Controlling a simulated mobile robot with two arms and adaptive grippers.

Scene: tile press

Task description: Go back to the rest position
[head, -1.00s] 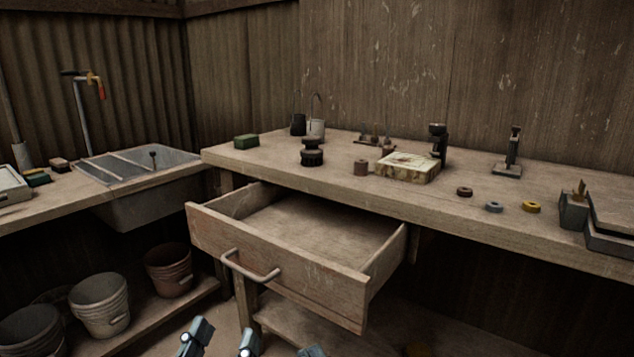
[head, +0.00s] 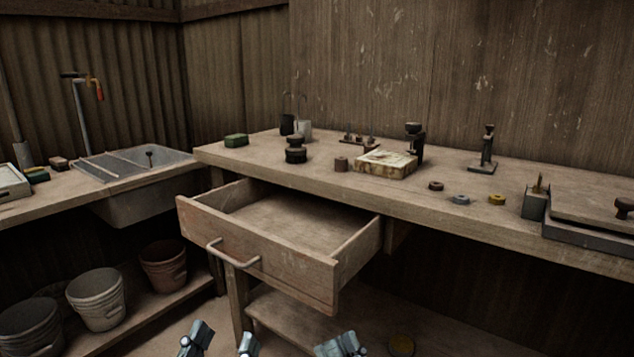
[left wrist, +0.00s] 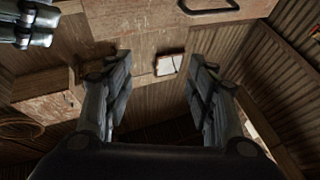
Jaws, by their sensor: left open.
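My left gripper (head: 222,342) is at the bottom edge of the head view, in front of and below the drawer. Its two fingers stand apart with nothing between them; the left wrist view also shows them spread (left wrist: 165,75). My right gripper (head: 341,344) shows only in part at the bottom of the head view, right of the left one, and part of it also shows at the top left of the left wrist view (left wrist: 30,22). Whether its fingers are apart is unclear. The wooden drawer (head: 262,262) is pulled open and empty, and neither gripper touches its handle (head: 232,256).
The workbench (head: 440,213) carries a patterned block (head: 385,165), dark round pieces (head: 295,150), small rings (head: 461,200) and a grey press-like tool (head: 590,228). A sink (head: 140,190) is at the left, with buckets (head: 96,300) below. The drawer juts out over the lower shelf (head: 285,325).

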